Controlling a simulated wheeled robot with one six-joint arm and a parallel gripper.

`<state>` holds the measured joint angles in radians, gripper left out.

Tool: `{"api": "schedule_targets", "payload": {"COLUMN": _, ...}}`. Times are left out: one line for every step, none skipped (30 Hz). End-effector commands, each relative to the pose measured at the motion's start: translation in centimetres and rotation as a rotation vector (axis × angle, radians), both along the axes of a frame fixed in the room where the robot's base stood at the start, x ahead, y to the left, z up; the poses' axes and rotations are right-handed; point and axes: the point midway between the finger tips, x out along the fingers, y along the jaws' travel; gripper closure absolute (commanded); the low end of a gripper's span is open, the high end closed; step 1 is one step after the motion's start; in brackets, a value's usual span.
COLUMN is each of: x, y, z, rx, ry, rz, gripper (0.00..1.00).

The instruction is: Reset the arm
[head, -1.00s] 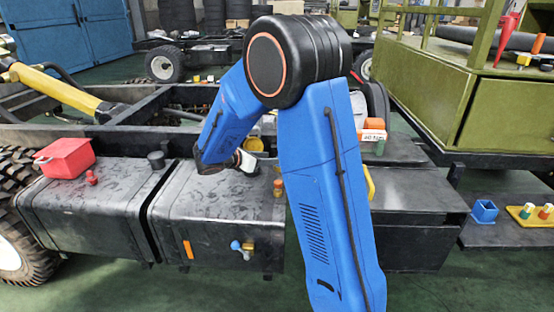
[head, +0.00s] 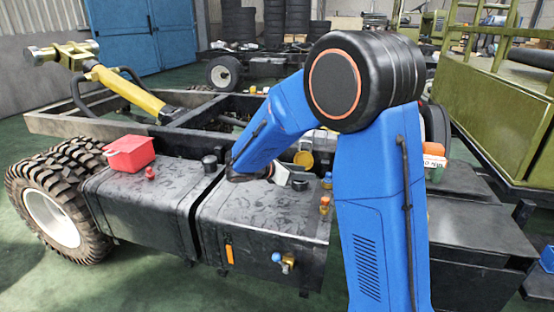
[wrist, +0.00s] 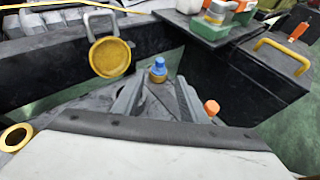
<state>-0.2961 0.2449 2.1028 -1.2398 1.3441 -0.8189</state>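My blue arm bends over the black right-hand tank (head: 265,215) in the head view. My gripper (head: 285,177) is low above the back of that tank, small and partly hidden by the arm. In the wrist view two grey fingers of my gripper (wrist: 160,98) stand apart, with nothing seen held between them. A blue-topped brass fitting (wrist: 158,70) shows beyond the gap between the fingers. An orange-topped fitting (wrist: 211,107) is to the right of them.
A red box (head: 130,154) sits on the left tank (head: 145,205). A yellow round cap (wrist: 108,57) with a grey handle is beyond the fingers. A yellow handle (wrist: 285,55) is at right. Green railed bodywork (head: 490,110) stands at right. Open floor (head: 130,275) lies in front.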

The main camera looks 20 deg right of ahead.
Motion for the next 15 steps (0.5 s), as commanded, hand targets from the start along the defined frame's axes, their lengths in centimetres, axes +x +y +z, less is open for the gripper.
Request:
{"api": "schedule_targets", "payload": {"x": 0.0, "y": 0.0, "z": 0.0, "rx": 0.0, "ry": 0.0, "rz": 0.0, "gripper": 0.61}}
{"api": "schedule_targets", "payload": {"x": 0.0, "y": 0.0, "z": 0.0, "rx": 0.001, "ry": -0.001, "rz": 0.0, "gripper": 0.61}}
{"api": "schedule_targets", "payload": {"x": -0.1, "y": -0.1, "z": 0.1, "rx": 0.004, "ry": -0.003, "rz": -0.003, "gripper": 0.61}}
{"api": "schedule_targets", "payload": {"x": -0.3, "y": -0.1, "z": 0.1, "rx": 0.009, "ry": -0.007, "rz": -0.007, "gripper": 0.61}}
{"api": "schedule_targets", "payload": {"x": -0.5, "y": -0.3, "z": 0.3, "rx": 0.016, "ry": -0.014, "rz": -0.014, "gripper": 0.61}}
{"api": "schedule_targets", "payload": {"x": -1.0, "y": -0.5, "z": 0.4, "rx": 0.029, "ry": -0.024, "rz": -0.026, "gripper": 0.61}}
{"api": "schedule_targets", "payload": {"x": -1.6, "y": -0.7, "z": 0.6, "rx": 0.044, "ry": -0.035, "rz": -0.038, "gripper": 0.61}}
{"api": "schedule_targets", "payload": {"x": -2.1, "y": -0.9, "z": 0.8, "rx": 0.06, "ry": -0.048, "rz": -0.052, "gripper": 0.61}}
{"api": "schedule_targets", "payload": {"x": -3.1, "y": -1.2, "z": 1.0, "rx": 0.088, "ry": -0.07, "rz": -0.077, "gripper": 0.61}}
{"api": "schedule_targets", "payload": {"x": -3.9, "y": -1.4, "z": 1.2, "rx": 0.112, "ry": -0.088, "rz": -0.095, "gripper": 0.61}}
{"api": "schedule_targets", "payload": {"x": -4.7, "y": -1.7, "z": 1.4, "rx": 0.137, "ry": -0.108, "rz": -0.117, "gripper": 0.61}}
{"api": "schedule_targets", "payload": {"x": -5.9, "y": -2.0, "z": 1.6, "rx": 0.171, "ry": -0.135, "rz": -0.146, "gripper": 0.61}}
{"api": "schedule_targets", "payload": {"x": -6.8, "y": -2.2, "z": 1.7, "rx": 0.198, "ry": -0.156, "rz": -0.171, "gripper": 0.61}}
{"api": "schedule_targets", "payload": {"x": -7.6, "y": -2.3, "z": 1.9, "rx": 0.224, "ry": -0.177, "rz": -0.193, "gripper": 0.61}}
{"api": "schedule_targets", "payload": {"x": -8.8, "y": -2.5, "z": 2.1, "rx": 0.258, "ry": -0.205, "rz": -0.224, "gripper": 0.61}}
